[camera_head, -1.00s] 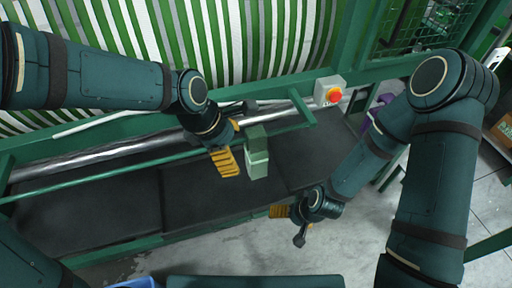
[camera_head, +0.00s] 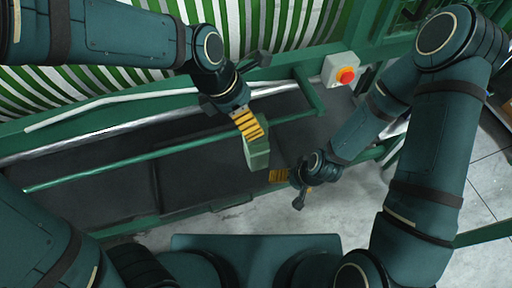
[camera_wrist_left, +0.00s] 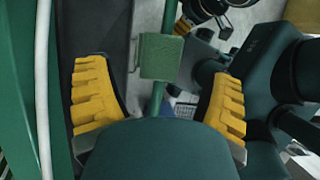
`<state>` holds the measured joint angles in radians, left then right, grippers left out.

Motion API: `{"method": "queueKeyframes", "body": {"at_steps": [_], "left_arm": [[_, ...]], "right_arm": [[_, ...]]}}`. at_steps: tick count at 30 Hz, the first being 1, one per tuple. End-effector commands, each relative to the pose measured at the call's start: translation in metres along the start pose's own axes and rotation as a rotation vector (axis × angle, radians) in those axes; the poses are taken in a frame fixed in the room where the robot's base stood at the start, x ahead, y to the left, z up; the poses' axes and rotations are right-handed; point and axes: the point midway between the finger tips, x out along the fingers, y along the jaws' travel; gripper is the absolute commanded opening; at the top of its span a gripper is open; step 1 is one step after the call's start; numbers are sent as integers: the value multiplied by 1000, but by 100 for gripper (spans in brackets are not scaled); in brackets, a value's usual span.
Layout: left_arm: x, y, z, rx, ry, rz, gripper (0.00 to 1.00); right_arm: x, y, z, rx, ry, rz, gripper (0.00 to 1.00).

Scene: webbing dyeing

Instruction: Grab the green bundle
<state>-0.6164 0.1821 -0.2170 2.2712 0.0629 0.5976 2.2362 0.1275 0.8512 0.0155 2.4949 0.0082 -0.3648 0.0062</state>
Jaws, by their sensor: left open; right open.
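The green bundle (camera_head: 257,154) is a small pale-green block by the green rail, above the dark bed in the head view. In the left wrist view, the bundle (camera_wrist_left: 160,57) shows ahead, between the spread yellow fingers. My left gripper (camera_head: 248,124) is open at the bundle's upper end in the head view; its fingers partly cover that end. It also shows open in the left wrist view (camera_wrist_left: 159,75), with a gap on each side of the bundle. My right gripper (camera_head: 280,176) is open and empty, just right of and below the bundle.
A green rail (camera_head: 150,156) runs across the dark machine bed (camera_head: 200,178). A grey box with a red button (camera_head: 341,71) stands at upper right. Green and white webbing (camera_head: 280,25) hangs behind. Bare floor (camera_head: 225,220) lies in front.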

Motion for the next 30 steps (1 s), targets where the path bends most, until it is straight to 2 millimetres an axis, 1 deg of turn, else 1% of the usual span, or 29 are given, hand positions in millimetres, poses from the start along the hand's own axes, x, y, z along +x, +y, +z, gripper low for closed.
{"method": "queueKeyframes", "body": {"at_steps": [5,8,12,15,17,23,26,27,29,30], "left_arm": [[9,0,0,1,1,-1,81],[20,-1,0,1,2,-2,81],[42,-1,2,0,2,-2,81],[53,-1,2,1,2,-1,81],[56,-1,2,1,1,-1,81],[55,-1,3,1,0,0,81],[55,-1,3,1,0,0,50],[55,-1,3,1,0,0,36],[55,-1,3,1,0,0,15],[55,-1,3,1,0,0,1]], "right_arm": [[3,1,1,-1,-2,0,90],[7,2,3,-2,-6,-1,90],[14,5,6,-4,-12,-2,90],[18,6,8,-5,-16,-2,90],[18,7,8,-5,-17,-2,90],[17,6,8,-6,-17,-2,90],[17,6,8,-5,-17,-2,90],[17,6,8,-5,-17,-2,90],[17,6,8,-5,-17,-2,90],[17,6,8,-5,-17,-2,90]]}}
